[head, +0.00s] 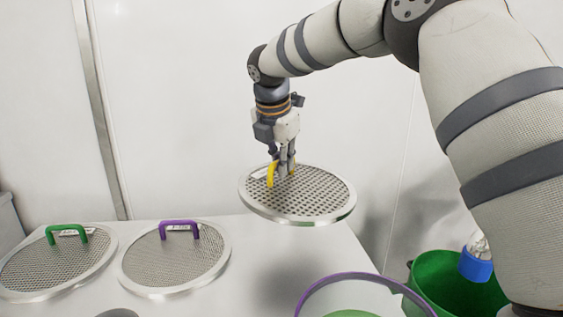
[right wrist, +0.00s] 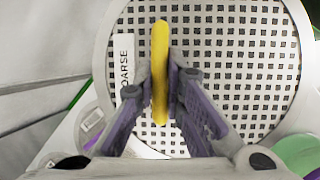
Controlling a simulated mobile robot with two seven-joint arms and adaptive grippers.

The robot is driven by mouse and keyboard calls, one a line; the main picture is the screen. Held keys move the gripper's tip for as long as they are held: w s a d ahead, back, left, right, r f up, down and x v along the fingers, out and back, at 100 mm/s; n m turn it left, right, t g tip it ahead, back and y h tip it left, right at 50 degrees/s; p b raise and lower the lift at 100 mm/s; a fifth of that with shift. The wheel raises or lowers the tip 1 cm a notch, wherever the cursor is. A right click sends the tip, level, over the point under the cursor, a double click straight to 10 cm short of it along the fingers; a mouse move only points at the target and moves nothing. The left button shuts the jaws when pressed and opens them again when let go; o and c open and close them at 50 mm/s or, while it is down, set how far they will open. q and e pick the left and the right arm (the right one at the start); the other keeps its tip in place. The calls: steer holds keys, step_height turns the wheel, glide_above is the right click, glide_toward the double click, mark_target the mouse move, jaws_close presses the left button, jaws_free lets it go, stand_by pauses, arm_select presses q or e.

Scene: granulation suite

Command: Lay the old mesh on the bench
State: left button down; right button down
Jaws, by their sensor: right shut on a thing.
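The old mesh is a round, coarse-holed metal screen (head: 318,199) with a yellow handle (head: 271,174). It hangs roughly level from my right gripper (head: 283,172), above the right part of the bench (head: 255,262), with a shadow below it. In the right wrist view, the fingers (right wrist: 172,95) are shut on the yellow handle (right wrist: 160,60), and a label reading "OARSE", partly covered, shows on the mesh. My left gripper is not in view.
A green-handled mesh (head: 52,262) and a purple-handled mesh (head: 170,260) lie on the bench at left. Bare bench lies between.

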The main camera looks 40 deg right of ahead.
steer(key=shift+s+a+f, duration=0.1)
steer(key=shift+f, duration=0.35)
step_height(320, 180, down, 12)
steer(key=shift+r+b, duration=0.15)
steer(key=shift+b, duration=0.15)
steer(key=shift+s, duration=0.1)
steer(key=shift+s+r, duration=0.1)
steer(key=shift+s, duration=0.1)
stand_by(0.3)
steer(key=shift+f, duration=1)
stand_by(0.4)
steer(key=c, duration=1.6)
jaws_free()
